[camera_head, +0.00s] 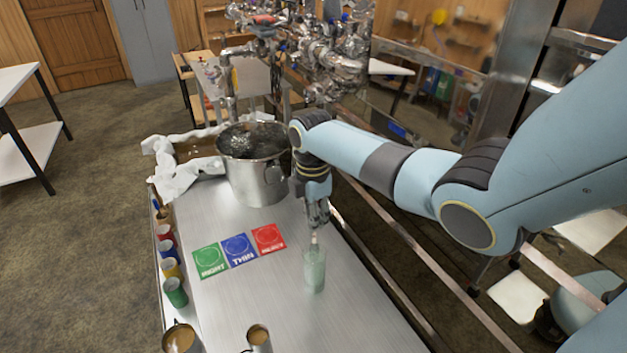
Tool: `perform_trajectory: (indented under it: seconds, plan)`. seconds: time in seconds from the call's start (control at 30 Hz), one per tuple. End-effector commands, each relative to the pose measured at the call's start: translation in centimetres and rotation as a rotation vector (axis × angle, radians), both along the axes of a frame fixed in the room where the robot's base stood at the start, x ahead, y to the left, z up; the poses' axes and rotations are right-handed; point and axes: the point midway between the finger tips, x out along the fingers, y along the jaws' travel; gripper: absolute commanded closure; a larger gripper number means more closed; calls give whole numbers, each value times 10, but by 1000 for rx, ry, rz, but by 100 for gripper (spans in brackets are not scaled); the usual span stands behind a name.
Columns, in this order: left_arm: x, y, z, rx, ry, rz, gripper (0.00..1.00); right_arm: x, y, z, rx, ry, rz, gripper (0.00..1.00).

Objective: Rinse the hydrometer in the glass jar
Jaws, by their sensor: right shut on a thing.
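The glass jar (314,272) is a pale green, clear cylinder standing upright on the steel table, right of the coloured cards. My right gripper (316,222) points down just above the jar's mouth. It is shut on the hydrometer (315,239), a thin pale stem that shows between the fingertips and the jar's rim. The hydrometer's lower part seems to be inside the jar, but I cannot make it out through the glass. My left gripper is not in view.
A steel pot (258,182) of dark liquid stands behind on the table (240,310), beside a white cloth (180,180). Green, blue and red cards (238,249) lie flat. Coloured cups (176,291) line the left edge. A metal rail (395,285) runs along the right.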

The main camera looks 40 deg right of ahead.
Motion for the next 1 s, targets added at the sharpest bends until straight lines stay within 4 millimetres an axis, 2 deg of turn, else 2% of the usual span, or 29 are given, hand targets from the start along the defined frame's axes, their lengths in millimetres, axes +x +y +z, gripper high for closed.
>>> perform_trajectory:
  seconds: [0.7, 1.0]
  plan:
    - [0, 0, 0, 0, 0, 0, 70, 1, 0, 71, 0, -2, 0, 100]
    - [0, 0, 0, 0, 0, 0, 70, 0, 0, 83, 0, 0, 0, 100]
